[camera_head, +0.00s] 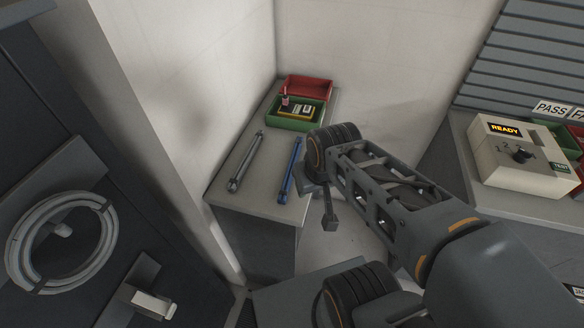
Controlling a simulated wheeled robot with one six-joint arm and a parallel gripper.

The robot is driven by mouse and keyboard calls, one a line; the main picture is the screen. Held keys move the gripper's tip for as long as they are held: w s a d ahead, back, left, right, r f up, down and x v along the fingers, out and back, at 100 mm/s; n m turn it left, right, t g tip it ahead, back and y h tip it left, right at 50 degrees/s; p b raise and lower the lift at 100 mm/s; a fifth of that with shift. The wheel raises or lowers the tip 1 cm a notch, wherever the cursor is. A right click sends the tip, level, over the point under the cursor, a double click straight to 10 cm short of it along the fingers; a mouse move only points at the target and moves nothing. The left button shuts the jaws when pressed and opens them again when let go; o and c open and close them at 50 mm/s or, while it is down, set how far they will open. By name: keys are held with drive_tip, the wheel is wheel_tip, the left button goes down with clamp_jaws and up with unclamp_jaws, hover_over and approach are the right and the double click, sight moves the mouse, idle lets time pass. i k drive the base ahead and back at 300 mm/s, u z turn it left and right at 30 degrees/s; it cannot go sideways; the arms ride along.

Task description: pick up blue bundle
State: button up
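The blue bundle (291,172) is a long thin blue rod-like bundle. It lies on the grey top of a low cabinet (219,198), along its right part, its near end close to the front edge. My gripper (327,216) shows only in part, just right of the bundle's near end, below my arm's wrist joint. It appears apart from the bundle, and nothing shows held in it. The wrist and arm hide much of the gripper, so its opening is unclear.
A similar grey bundle (246,160) lies left of the blue one. Behind are a green tray (286,122) holding small items and a red tray (308,84). White walls close in behind and left. A tester box (520,165) reading READY stands on the right bench.

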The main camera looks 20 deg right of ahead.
sight(283, 195)
drive_tip(key=k, duration=0.5)
drive_tip(key=u, duration=2.65)
drive_tip(key=k, duration=1.75)
drive_tip(key=z, duration=1.05)
drive_tip(key=i, duration=1.65)
drive_tip(key=z, duration=0.05)
